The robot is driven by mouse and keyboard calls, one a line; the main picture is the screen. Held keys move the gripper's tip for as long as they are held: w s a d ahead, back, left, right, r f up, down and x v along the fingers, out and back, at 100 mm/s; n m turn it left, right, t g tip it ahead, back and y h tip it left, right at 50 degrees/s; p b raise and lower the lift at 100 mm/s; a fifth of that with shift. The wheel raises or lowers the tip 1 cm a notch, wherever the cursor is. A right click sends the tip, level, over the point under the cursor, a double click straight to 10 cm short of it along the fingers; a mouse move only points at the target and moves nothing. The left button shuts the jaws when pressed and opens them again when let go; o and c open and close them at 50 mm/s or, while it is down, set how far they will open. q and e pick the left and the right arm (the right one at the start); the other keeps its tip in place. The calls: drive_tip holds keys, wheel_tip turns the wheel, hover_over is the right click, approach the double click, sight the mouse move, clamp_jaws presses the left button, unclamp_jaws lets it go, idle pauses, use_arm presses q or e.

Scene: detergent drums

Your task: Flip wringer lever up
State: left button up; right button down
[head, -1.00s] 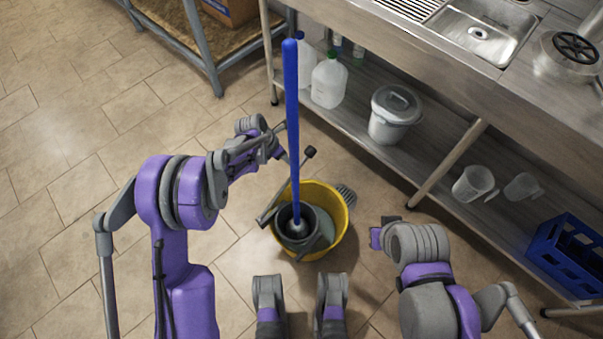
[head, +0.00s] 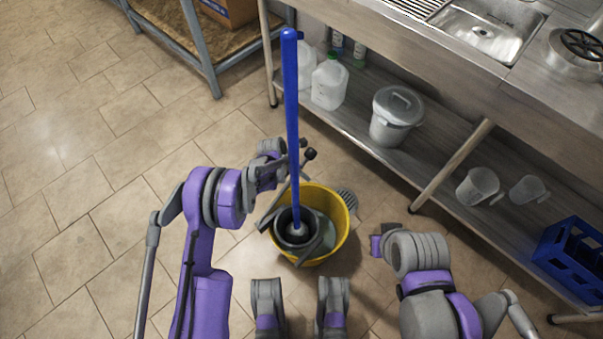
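The yellow mop bucket (head: 340,240) stands on the tiled floor with a dark grey wringer (head: 312,250) in it. A blue mop handle (head: 291,110) rises upright from the wringer. The wringer lever slants up and to the right behind the handle and ends in a dark knob (head: 310,153). My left gripper (head: 300,147) is at the lever's knob end, beside or just above it. The mop handle partly hides its fingers, so contact and opening cannot be told. My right gripper (head: 376,243) is right of the bucket, apart from it, its opening unclear.
A steel sink bench (head: 440,190) runs along the right, with jugs (head: 329,82), a lidded white bucket (head: 396,115), measuring jugs (head: 478,187) and a blue crate (head: 575,255) on its lower shelf. The floor at the left is clear.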

use_arm(q)
drive_tip(key=shift+c, duration=0.2)
clamp_jaws()
idle(1.3)
